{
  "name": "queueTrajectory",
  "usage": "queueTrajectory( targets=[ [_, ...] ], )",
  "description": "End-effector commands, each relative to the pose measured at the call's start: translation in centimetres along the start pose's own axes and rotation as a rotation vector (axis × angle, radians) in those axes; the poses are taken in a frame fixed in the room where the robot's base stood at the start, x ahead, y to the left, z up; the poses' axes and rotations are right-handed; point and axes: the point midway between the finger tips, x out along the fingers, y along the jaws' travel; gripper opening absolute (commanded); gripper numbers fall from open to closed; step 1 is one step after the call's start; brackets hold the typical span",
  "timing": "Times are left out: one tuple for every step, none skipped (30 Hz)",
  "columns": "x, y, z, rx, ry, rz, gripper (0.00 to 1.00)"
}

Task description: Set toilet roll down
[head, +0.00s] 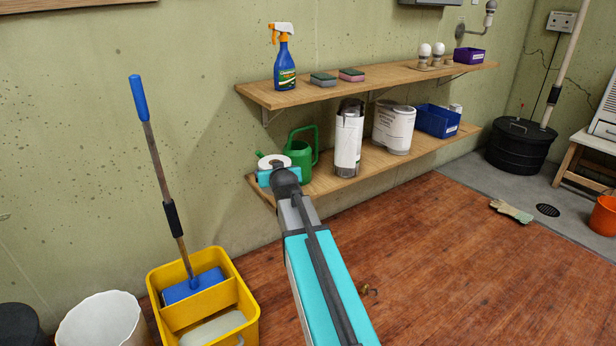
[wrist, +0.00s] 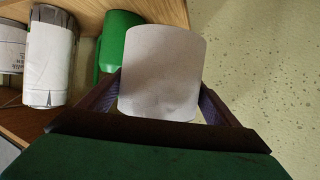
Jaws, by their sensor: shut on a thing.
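The white toilet roll (wrist: 162,75) is between the two fingers of my gripper (wrist: 160,105) in the wrist view, which is shut on it. In the head view the roll (head: 273,161) shows partly above my gripper (head: 274,174), at the left end of the lower wooden shelf (head: 330,185). I cannot tell whether the roll touches the shelf, as my arm hides its underside.
A green watering can (head: 301,152) stands close to the right of the roll. Farther right are a white cylinder (head: 348,140), a white tin (head: 394,130) and a blue bin (head: 436,121). The upper shelf (head: 300,97) holds a spray bottle (head: 284,65). A yellow mop bucket (head: 240,300) stands below left.

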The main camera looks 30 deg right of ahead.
Motion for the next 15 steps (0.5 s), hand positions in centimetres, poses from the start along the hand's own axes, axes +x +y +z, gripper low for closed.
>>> queueTrajectory(
  targets=[
    [-1.1,-2.2,-0.1,-0.009,0.002,-0.027,0.60],
    [-1.6,-3.4,-0.3,-0.014,0.003,-0.042,0.60],
    [-2.4,-4.9,-0.5,-0.020,0.003,-0.061,0.60],
    [-3.0,-6.0,-0.6,-0.026,0.002,-0.076,0.60],
    [-3.5,-7.1,-0.7,-0.032,0.002,-0.090,0.60],
    [-4.4,-8.7,-0.9,-0.040,0.003,-0.110,0.60],
    [-5.0,-9.7,-0.9,-0.045,0.002,-0.125,0.60],
    [-5.6,-10.9,-1.0,-0.050,0.001,-0.141,0.60],
    [-6.5,-12.3,-1.1,-0.057,0.002,-0.160,0.60],
    [-7.2,-13.3,-1.2,-0.063,0.002,-0.175,0.60],
    [-7.8,-14.3,-1.2,-0.068,0.001,-0.189,0.60],
    [-8.6,-15.5,-1.3,-0.076,0.001,-0.207,0.60],
    [-9.2,-16.4,-1.3,-0.081,0.001,-0.220,0.60],
    [-9.8,-17.1,-1.3,-0.085,0.001,-0.232,0.60],
    [-10.4,-18.1,-1.3,-0.090,-0.001,-0.247,0.60]
  ],
)
